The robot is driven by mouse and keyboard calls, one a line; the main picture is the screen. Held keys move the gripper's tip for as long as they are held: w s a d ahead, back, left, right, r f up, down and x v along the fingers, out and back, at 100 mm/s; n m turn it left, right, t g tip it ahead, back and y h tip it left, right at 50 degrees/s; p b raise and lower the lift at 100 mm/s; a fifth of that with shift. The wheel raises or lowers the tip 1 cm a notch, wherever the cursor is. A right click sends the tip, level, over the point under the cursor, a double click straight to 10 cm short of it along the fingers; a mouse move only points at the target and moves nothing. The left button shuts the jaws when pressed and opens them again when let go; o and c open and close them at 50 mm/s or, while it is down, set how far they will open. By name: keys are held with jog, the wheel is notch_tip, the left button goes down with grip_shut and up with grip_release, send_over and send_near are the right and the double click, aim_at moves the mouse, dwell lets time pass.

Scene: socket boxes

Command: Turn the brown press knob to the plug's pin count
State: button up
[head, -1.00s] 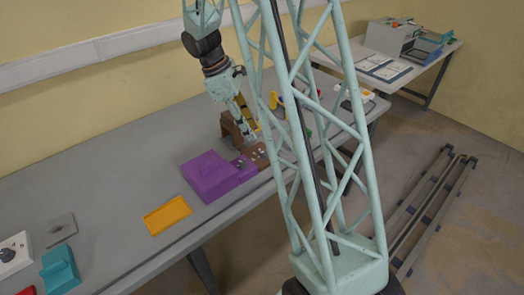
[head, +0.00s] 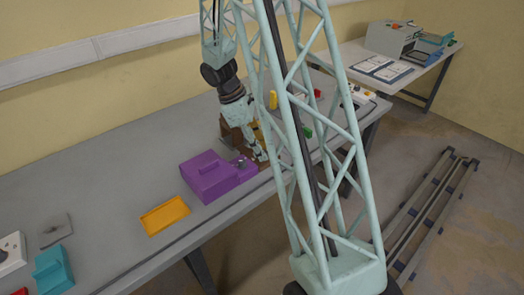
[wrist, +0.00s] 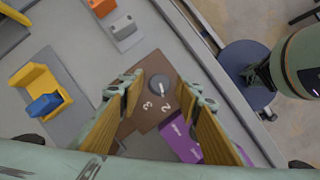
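A brown box (wrist: 150,126) shows in the wrist view, with a round grey knob (wrist: 158,84) on top and the white marks 2 and 3 beside it. My gripper (wrist: 161,81) is open, its two yellow-brown fingers on either side of the knob, with visible gaps. Whether it is at knob height I cannot tell. No plug with countable pins is clear to me.
A yellow holder with a blue piece (wrist: 46,105) and an orange piece on a light block (wrist: 120,29) lie on the table. The purple block (wrist: 182,140) is close to the brown box. An orange tray (head: 165,215) lies left of it, near the table edge.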

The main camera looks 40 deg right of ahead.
jog(key=shift+f, duration=0.1)
jog(key=c, duration=0.9)
jog(key=shift+o, duration=0.2)
